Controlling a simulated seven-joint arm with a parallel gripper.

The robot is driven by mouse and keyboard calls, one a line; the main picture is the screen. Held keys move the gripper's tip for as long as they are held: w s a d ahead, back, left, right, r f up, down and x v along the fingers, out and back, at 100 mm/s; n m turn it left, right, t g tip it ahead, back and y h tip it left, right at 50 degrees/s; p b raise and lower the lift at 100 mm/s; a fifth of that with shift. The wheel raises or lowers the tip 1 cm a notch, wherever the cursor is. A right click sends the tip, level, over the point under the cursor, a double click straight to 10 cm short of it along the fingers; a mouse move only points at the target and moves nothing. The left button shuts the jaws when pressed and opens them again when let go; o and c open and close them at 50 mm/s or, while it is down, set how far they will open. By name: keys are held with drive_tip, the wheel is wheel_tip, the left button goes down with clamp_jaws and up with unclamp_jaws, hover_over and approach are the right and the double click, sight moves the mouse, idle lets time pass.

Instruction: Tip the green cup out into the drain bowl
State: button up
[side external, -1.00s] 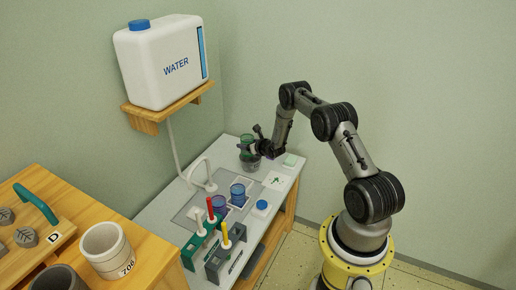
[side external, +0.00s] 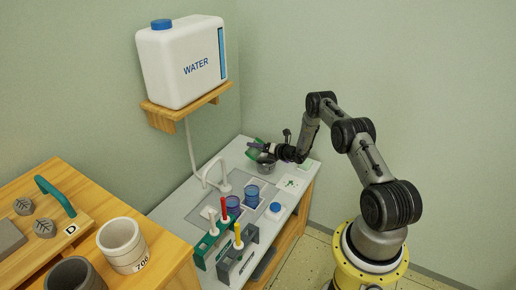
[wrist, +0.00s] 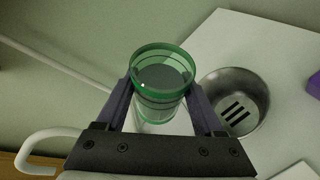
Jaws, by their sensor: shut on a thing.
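No stream of liquid is visible.
A white tap (side external: 222,176) stands left of the bowl. A water tank (side external: 187,68) sits on the shelf above.

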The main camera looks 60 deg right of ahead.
drive_tip(key=m, duration=0.1)
drive_tip(key=f+m+t, duration=0.1)
drive_tip(key=shift+d+m+t+y, duration=0.1)
drive_tip(key=shift+m+t+y, duration=0.2)
drive_tip(key=shift+m+y, duration=0.1)
drive_tip(key=m, duration=0.1)
drive_tip(key=m+t, duration=0.1)
drive_tip(key=shift+s+d+f+m+t+y, duration=0.2)
drive_tip(key=shift+d+f+m+t+y, duration=0.1)
drive_tip(key=shift+f+m, duration=0.1)
drive_tip(key=m, duration=0.1)
drive_tip(key=r+m+t, duration=0.1)
drive_tip(key=m, duration=0.1)
drive_tip(key=shift+s+d+t, duration=0.2)
drive_tip(key=shift+d+t, duration=0.1)
drive_tip(key=shift+d, duration=0.05)
idle(1.1)
